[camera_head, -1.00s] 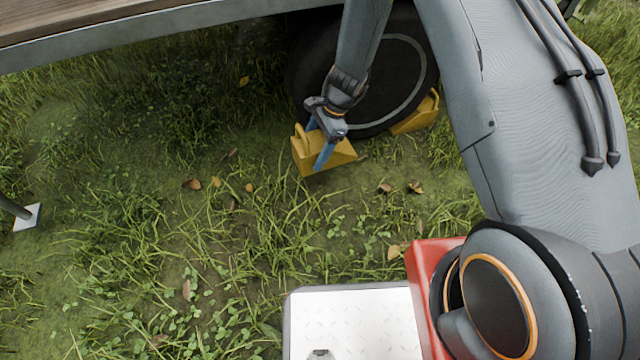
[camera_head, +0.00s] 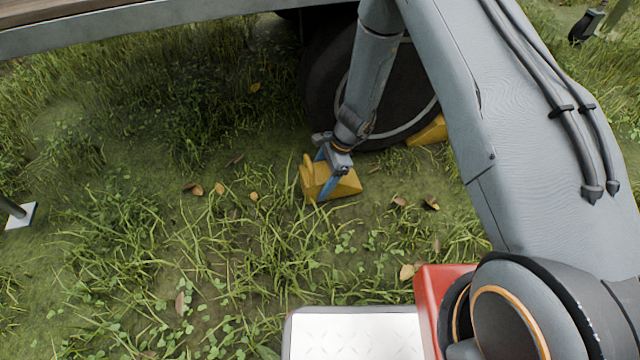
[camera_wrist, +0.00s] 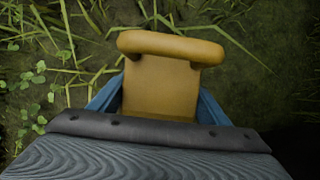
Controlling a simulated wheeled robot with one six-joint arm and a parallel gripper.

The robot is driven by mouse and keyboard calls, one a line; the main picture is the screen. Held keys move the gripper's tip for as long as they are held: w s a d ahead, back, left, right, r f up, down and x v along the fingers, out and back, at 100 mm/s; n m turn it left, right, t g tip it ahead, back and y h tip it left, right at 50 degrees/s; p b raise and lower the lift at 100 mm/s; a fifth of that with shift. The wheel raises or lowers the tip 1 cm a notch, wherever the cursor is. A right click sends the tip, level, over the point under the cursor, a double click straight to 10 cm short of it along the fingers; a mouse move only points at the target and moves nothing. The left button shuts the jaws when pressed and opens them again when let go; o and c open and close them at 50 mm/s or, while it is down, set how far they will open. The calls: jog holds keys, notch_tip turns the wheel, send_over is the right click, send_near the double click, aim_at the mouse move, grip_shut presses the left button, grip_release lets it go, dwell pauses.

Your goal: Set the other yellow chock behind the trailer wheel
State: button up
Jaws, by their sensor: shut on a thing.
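A yellow chock (camera_head: 346,187) is held between the blue fingers of my gripper (camera_head: 328,176), just left of and in front of the trailer wheel (camera_head: 330,88) in the head view. Whether it touches the ground or the tyre is unclear. In the wrist view the held chock (camera_wrist: 160,88) sits between both fingers of my gripper (camera_wrist: 160,108), its rounded handle bar at the far end. The other yellow chock (camera_head: 428,131) lies at the right side of the wheel, partly hidden by my arm.
The trailer's deck edge (camera_head: 150,28) runs overhead along the top. A metal support leg with a white foot (camera_head: 20,215) stands at far left. Grass and fallen leaves cover the ground, open to the left and in front of the held chock.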

jog(key=shift+w+f, duration=0.1)
jog(key=shift+f, duration=0.5)
jog(key=o, duration=1.5)
jog(key=shift+f, duration=0.1)
